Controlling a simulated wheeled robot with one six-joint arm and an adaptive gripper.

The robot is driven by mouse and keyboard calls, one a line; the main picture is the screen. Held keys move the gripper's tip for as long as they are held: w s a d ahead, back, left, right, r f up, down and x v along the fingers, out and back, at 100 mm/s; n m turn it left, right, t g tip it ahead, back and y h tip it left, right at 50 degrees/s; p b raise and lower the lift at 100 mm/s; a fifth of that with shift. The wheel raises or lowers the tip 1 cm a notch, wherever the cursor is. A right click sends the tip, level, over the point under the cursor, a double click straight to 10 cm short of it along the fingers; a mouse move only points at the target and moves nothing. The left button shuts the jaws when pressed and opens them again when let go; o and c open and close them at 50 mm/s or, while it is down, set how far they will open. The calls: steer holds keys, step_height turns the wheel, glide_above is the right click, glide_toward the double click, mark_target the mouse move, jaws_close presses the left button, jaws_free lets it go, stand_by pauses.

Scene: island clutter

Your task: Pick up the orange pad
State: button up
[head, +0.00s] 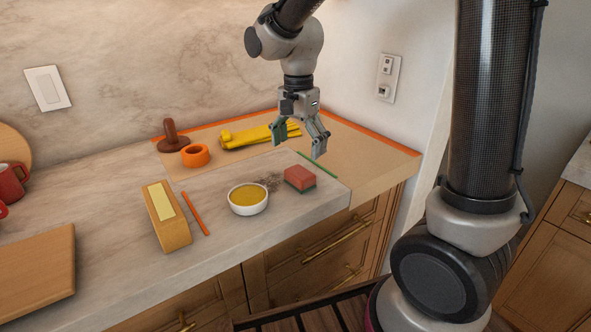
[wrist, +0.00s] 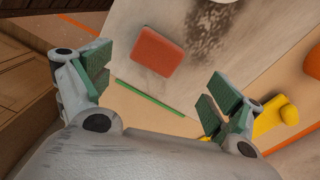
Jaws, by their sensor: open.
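The orange pad (head: 299,178) is a small reddish-orange block with a dark green underside. It lies flat on the marble counter near its front edge, right of the white bowl. In the wrist view the orange pad (wrist: 156,52) shows whole, ahead of my gripper and between the lines of its fingers. My gripper (head: 299,143) is open and empty, pointing down, above and a little behind the pad with a clear gap. In the wrist view my gripper (wrist: 160,86) shows its green finger pads wide apart.
A white bowl (head: 248,208) of yellow contents stands left of the pad, with dark specks (head: 268,182) between. An orange stick (head: 195,213) and tan box (head: 167,220) lie farther left. Behind are an orange ring (head: 195,155), brown-handled tool (head: 172,142) and yellow gloves (head: 245,138). A wall rises behind.

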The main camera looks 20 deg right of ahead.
mark_target(300, 172)
steer(key=shift+a+m, duration=0.1)
steer(key=shift+m, duration=1.1)
steer(key=shift+f, duration=0.25)
steer(key=f, duration=0.7)
steer(key=shift+s+d+f, duration=0.15)
steer(key=shift+s+d, duration=0.1)
steer(key=c, duration=0.9)
